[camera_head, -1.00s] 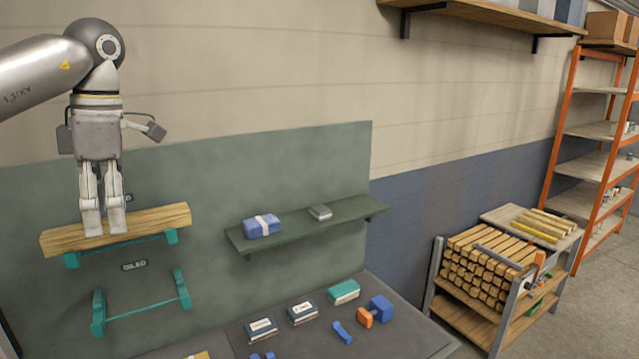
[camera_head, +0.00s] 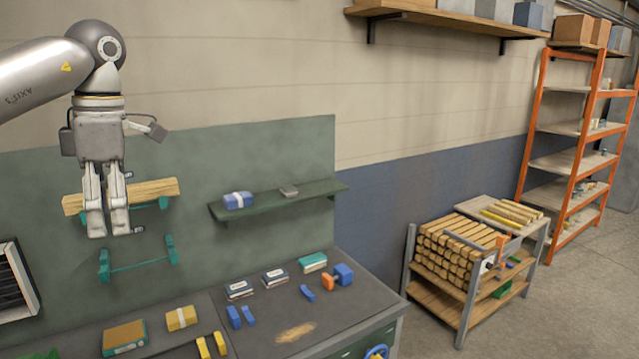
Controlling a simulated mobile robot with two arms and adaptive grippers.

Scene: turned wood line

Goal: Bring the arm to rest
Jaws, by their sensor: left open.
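My left gripper (camera_head: 110,232) hangs down from my arm at the left of the head view. Its fingers are open and show nothing between them. Behind the fingers, a wooden beam (camera_head: 155,189) lies on the upper pair of teal brackets (camera_head: 163,203) on the green wall panel; the fingers hide part of it. The lower teal bracket rack (camera_head: 145,267) is empty. My right gripper is not in view.
The workbench (camera_head: 255,312) below carries boxes and several small blocks. A rack of stacked wood (camera_head: 465,255) and an orange shelving unit (camera_head: 530,150) stand at the right.

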